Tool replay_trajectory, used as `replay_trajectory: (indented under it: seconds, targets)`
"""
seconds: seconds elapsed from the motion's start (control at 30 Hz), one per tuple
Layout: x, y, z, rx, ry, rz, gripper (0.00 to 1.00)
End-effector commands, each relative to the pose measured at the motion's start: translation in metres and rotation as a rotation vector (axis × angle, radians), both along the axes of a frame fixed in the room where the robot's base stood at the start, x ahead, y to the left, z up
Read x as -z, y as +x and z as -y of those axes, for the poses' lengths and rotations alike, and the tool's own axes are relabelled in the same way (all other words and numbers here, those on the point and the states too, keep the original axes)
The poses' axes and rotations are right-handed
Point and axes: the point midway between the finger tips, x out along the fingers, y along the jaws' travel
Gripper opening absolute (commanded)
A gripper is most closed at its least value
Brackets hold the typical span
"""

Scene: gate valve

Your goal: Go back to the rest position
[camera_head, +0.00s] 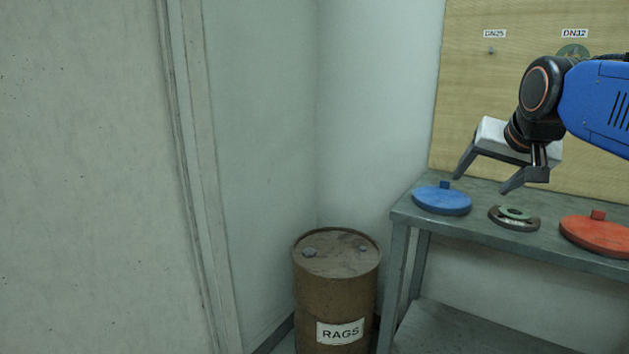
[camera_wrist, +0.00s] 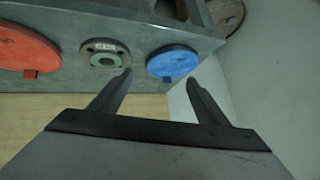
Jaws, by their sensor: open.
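My gripper (camera_head: 482,184) is open and empty above the bench, with its two fingers spread and pointing down to the left. In the wrist view, my gripper (camera_wrist: 160,76) also shows with nothing between its fingers. Below it on the bench lie a blue disc (camera_head: 441,201) with a small tab and a round grey flange (camera_head: 514,219) with a greenish centre. A red disc (camera_head: 598,236) with a tab lies to the right. The wrist view shows the blue disc (camera_wrist: 173,62), the flange (camera_wrist: 104,56) and the red disc (camera_wrist: 25,50), all apart from my fingers.
The grey metal bench (camera_head: 415,217) has a lower shelf. A wooden board (camera_head: 467,110) behind it carries DN25 and DN32 labels; a round part hangs under DN32, partly behind my arm. A rusty barrel (camera_head: 335,285) marked RAGS stands left of the bench. Pale walls close off the left.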

Motion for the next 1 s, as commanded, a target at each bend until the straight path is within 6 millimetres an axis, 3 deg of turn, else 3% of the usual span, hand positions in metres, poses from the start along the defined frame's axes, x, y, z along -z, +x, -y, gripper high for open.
replay_trajectory:
  seconds: [0.03,0.3,0.5,0.7,1.0]
  targets:
    - [0.025,-0.02,-0.009,-0.032,-0.012,-0.034,0.69]
    - [0.154,-0.12,-0.041,-0.217,-0.09,-0.213,0.69]
    - [0.232,-0.181,-0.054,-0.334,-0.132,-0.315,0.69]
    - [0.266,-0.209,-0.058,-0.386,-0.15,-0.359,0.69]
    - [0.269,-0.212,-0.058,-0.392,-0.152,-0.364,0.69]
